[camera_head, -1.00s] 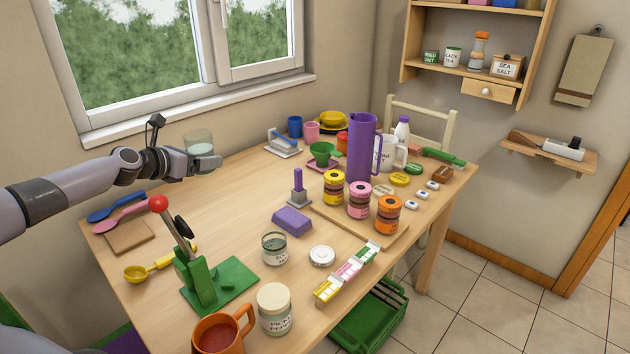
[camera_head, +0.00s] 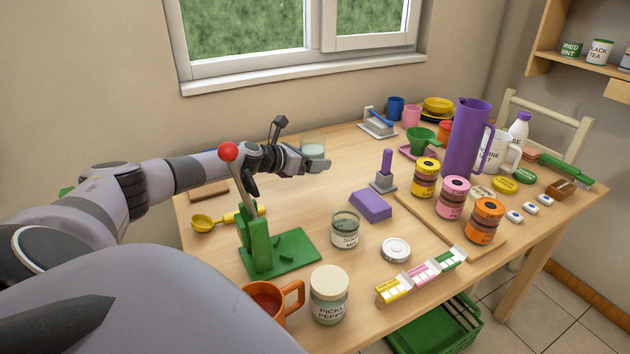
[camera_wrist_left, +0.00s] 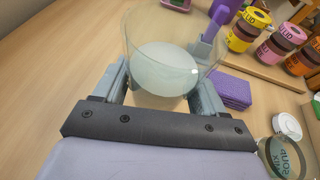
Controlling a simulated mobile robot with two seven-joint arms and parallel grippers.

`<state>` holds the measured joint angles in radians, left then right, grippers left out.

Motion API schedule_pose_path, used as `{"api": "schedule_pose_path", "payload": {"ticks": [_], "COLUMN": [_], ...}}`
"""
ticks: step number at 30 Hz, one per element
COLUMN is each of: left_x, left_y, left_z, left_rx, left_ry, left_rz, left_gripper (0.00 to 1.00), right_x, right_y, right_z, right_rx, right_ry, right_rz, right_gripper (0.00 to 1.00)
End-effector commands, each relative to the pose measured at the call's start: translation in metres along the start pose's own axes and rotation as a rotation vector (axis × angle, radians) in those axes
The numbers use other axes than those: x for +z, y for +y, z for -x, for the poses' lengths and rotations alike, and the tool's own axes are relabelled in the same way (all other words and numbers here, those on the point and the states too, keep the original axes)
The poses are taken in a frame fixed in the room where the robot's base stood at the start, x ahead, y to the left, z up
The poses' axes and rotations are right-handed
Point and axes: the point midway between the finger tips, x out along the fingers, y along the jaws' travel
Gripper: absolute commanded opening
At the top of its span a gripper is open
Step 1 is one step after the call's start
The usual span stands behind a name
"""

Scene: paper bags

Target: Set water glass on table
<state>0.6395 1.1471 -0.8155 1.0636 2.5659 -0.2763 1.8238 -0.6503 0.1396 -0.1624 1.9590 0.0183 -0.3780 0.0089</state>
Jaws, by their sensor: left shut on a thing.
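The water glass (camera_wrist_left: 165,65) is clear and holds a pale liquid. My left gripper (camera_wrist_left: 162,92) is shut on it, one finger on each side, and the glass looks close to upright. In the head view the water glass (camera_head: 313,147) shows at the far side of my left gripper (camera_head: 312,163), over the back left part of the wooden table (camera_head: 345,168). I cannot tell whether its base touches the tabletop. My right gripper is not in view.
A green press (camera_head: 262,252) with a red knob stands in front of my left arm. Jars, a purple pitcher (camera_head: 467,140) and cups crowd the right side. Bare tabletop surrounds the gripper.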

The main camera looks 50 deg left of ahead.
Motion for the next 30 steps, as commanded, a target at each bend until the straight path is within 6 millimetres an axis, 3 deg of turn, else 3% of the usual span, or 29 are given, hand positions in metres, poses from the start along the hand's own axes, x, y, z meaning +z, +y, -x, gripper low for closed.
{"api": "schedule_pose_path", "payload": {"ticks": [1, 8, 15, 29, 30], "left_x": [-0.011, -0.028, -0.06, -0.067, -0.067], "left_y": [0.0, 0.001, 0.0, 0.0, 0.0], "left_z": [-0.004, -0.011, -0.023, -0.025, -0.025], "left_rx": [0.0, 0.001, 0.0, 0.0, 0.0], "left_ry": [-0.003, -0.004, -0.003, -0.004, -0.001], "left_rz": [0.003, 0.002, 0.002, 0.0, -0.001], "left_gripper": [0.26, 0.26, 0.26, 0.26, 0.81], "right_x": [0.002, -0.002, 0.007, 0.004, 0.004], "right_y": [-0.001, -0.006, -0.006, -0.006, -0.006], "right_z": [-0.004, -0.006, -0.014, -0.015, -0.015], "right_rx": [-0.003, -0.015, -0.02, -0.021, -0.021], "right_ry": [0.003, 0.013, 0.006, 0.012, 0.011], "right_rz": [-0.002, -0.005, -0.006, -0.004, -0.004], "right_gripper": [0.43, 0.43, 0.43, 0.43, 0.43]}}
